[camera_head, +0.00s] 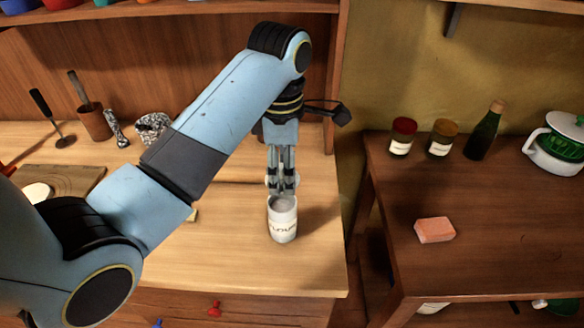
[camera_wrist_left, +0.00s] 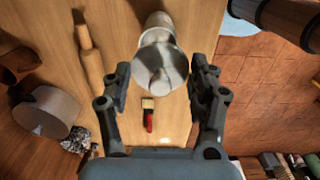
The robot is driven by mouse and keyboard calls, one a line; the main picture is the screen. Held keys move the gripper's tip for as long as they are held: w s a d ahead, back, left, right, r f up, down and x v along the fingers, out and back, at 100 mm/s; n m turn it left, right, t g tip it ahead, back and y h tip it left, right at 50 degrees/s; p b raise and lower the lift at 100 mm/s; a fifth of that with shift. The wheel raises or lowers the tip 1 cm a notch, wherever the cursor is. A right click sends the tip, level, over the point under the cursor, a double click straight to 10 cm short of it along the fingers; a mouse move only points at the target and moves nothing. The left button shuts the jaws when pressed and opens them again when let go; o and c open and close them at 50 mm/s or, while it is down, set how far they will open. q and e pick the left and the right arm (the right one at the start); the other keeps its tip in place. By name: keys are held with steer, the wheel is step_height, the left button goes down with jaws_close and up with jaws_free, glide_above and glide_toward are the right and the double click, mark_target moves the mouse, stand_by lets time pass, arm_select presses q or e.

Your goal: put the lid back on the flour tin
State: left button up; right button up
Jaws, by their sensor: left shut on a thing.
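The flour tin (camera_head: 283,228), a pale cylinder with dark lettering, stands upright near the front right of the light wooden counter. My left gripper (camera_head: 282,184) points down just above its rim. In the left wrist view a round silver lid (camera_wrist_left: 170,58) with a small knob faces the camera between the fingers of my left gripper (camera_wrist_left: 160,80), which is shut on it. The tin's body (camera_wrist_left: 157,22) shows beyond the lid. I cannot tell whether the lid touches the rim. My right gripper is not in view.
A brush with a red handle (camera_wrist_left: 149,118) and a rolling pin (camera_wrist_left: 90,62) lie on the counter. A cutting board (camera_head: 75,180) is at the left.

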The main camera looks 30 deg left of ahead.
mark_target(283, 202)
arm_select(q)
steer(key=shift+a+f, duration=0.2)
steer(key=shift+f, duration=0.3)
steer(key=shift+a+f, duration=0.2)
steer(key=shift+f, duration=0.3)
steer(key=f, duration=0.3)
steer(key=shift+w+d+f, duration=0.1)
steer(key=shift+d+f, duration=0.05)
steer(key=shift+d, duration=0.05)
steer(key=shift+f+b, duration=0.2)
steer(key=shift+b, duration=0.1)
steer(key=shift+f, duration=0.3)
steer(key=shift+p, duration=0.3)
steer(key=shift+c, duration=0.2)
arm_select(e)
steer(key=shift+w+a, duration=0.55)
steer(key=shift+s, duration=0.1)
arm_select(q)
steer(key=shift+f, duration=0.1)
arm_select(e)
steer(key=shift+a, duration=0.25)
